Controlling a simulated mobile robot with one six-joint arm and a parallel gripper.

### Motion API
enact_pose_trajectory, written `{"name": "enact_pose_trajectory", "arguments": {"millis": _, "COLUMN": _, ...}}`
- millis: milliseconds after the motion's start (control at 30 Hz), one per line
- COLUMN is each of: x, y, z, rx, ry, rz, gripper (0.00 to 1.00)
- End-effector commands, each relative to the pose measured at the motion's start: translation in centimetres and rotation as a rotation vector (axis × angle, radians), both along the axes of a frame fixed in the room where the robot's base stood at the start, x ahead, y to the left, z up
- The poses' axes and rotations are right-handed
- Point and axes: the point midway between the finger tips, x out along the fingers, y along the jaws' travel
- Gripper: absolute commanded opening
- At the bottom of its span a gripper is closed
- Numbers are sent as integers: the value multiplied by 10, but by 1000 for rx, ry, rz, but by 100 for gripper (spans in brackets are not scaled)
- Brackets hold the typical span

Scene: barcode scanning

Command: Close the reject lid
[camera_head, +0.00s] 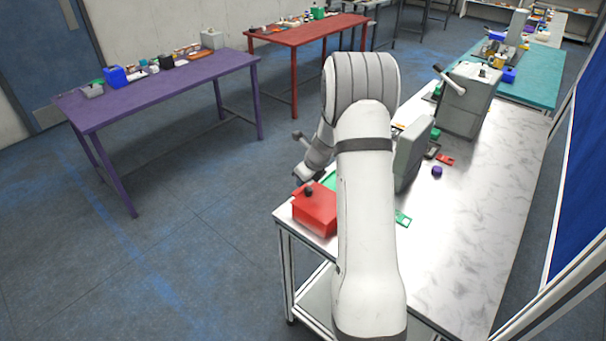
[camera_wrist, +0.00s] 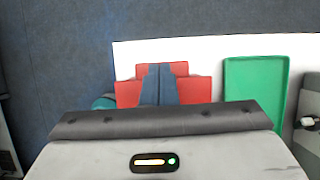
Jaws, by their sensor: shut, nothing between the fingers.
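The red reject box (camera_head: 315,214) stands at the near left corner of the white marbled table. Its top looks covered by a flat red lid, with a dark knob (camera_head: 308,189) standing on it. In the wrist view, red surfaces (camera_wrist: 194,90) show behind and on both sides of my fingers. My gripper (camera_wrist: 159,67) is shut and empty, its two blue-grey fingers together in front of the red. I cannot tell whether the fingers touch the lid.
A green tray (camera_wrist: 255,80) lies right of the red box in the wrist view. Grey machines (camera_head: 466,100) and a small purple piece (camera_head: 437,171) stand farther along the white table (camera_head: 490,200). A purple table (camera_head: 170,85) stands apart at left, with open floor between.

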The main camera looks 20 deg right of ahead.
Motion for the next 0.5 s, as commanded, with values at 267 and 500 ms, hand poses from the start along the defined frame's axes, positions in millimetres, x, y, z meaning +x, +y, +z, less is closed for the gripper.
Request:
{"name": "enact_pose_trajectory", "arguments": {"millis": 267, "x": -2, "y": -7, "z": -1, "rx": -2, "ry": 3, "rz": -11, "gripper": 0}}
{"name": "enact_pose_trajectory", "arguments": {"millis": 500, "x": -2, "y": -9, "z": 4, "rx": -3, "ry": 1, "rz": -14, "gripper": 0}}
